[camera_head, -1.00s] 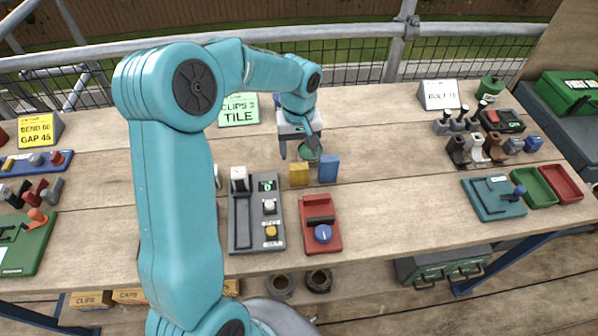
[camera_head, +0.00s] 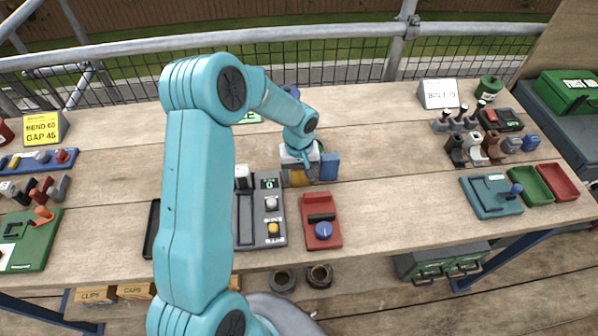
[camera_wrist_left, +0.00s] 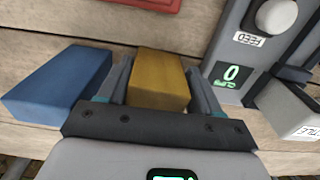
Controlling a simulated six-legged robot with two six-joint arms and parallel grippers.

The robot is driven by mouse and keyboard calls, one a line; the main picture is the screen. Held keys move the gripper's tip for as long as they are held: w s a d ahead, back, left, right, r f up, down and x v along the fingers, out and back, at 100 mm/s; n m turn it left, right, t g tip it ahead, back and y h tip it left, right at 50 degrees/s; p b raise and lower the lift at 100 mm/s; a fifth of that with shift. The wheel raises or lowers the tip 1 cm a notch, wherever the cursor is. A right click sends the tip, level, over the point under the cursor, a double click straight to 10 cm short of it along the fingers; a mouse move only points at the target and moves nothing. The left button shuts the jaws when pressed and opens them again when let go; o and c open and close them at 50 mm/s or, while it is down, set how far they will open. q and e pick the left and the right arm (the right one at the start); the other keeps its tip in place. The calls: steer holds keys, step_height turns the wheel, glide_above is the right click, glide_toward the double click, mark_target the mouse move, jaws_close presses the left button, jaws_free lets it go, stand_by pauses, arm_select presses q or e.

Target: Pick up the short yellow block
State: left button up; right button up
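The short yellow block (camera_head: 299,178) stands on the bench, partly hidden by my left gripper (camera_head: 300,177) in the head view. In the left wrist view the yellow block (camera_wrist_left: 158,80) sits between the two fingers of my left gripper (camera_wrist_left: 160,90), one finger on each side. The fingers are spread around it and look close to its sides; I see no clear grip on it. My right gripper is not in view.
A blue block (camera_head: 330,167) stands close beside the left gripper and also shows in the wrist view (camera_wrist_left: 60,85). A grey device with a display (camera_head: 270,205) and a red device (camera_head: 321,222) lie nearer.

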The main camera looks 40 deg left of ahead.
arm_select(q)
steer(key=shift+w, duration=0.15)
steer(key=c, duration=0.5)
steer(key=shift+w+f, duration=0.25)
steer(key=shift+w, duration=0.05)
steer(key=shift+c, duration=0.2)
steer(key=shift+s, duration=0.1)
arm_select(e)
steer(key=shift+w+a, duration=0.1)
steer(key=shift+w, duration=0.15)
arm_select(q)
steer(key=shift+s, duration=0.1)
steer(key=shift+r, duration=0.1)
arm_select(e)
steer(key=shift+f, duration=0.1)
